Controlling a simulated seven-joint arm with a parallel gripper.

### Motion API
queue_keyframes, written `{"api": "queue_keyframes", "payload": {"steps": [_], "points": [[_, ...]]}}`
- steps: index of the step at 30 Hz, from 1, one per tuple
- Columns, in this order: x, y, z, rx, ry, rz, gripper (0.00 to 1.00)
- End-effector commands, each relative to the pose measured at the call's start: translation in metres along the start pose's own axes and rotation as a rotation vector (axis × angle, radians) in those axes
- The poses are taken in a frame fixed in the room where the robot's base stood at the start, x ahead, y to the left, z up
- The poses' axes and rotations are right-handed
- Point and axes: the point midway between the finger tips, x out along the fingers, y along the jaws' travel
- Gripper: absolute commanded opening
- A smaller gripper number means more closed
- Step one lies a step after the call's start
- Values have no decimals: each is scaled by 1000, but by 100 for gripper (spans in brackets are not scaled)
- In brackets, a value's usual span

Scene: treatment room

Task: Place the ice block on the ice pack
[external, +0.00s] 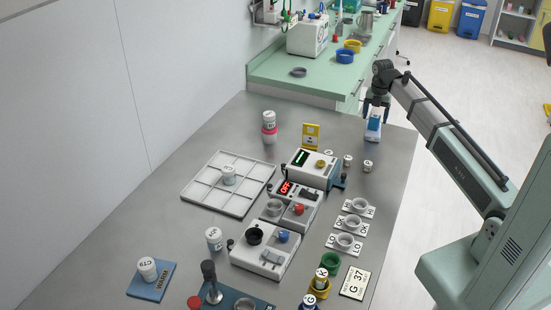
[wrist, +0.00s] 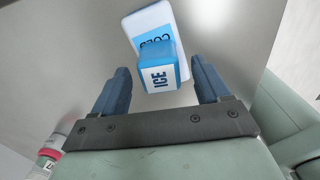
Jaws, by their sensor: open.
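The ice block (wrist: 157,70) is a small blue block with a white face marked ICE. In the wrist view it sits between my gripper's two fingers (wrist: 161,78), with a gap on both sides. The ice pack (wrist: 148,22) is a flat white pad with a blue label, partly covered by the block. The block appears to rest on the pack's near part; the contact itself is hidden. In the external view my open gripper (external: 376,103) is just above the block (external: 374,124), and the pack (external: 372,136) shows below it at the table's far right.
A yellow card holder (external: 311,135) and a red-and-white jar stack (external: 269,127) stand to the left. White devices (external: 264,252) and a sectioned tray (external: 207,203) fill the middle. The table's right edge is close to the pack. Bare metal surrounds the pack.

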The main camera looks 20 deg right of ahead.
Motion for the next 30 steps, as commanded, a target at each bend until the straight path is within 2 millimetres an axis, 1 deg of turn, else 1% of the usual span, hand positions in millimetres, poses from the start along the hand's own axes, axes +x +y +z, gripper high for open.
{"api": "queue_keyframes", "payload": {"steps": [1,3,9,15,21,30], "points": [[-10,1,1,0,-1,1,75],[-22,1,1,0,-2,2,75],[-55,1,1,0,-1,1,75],[-79,1,1,0,0,0,75],[-91,0,0,0,0,0,75],[-92,0,0,0,0,0,75]]}}
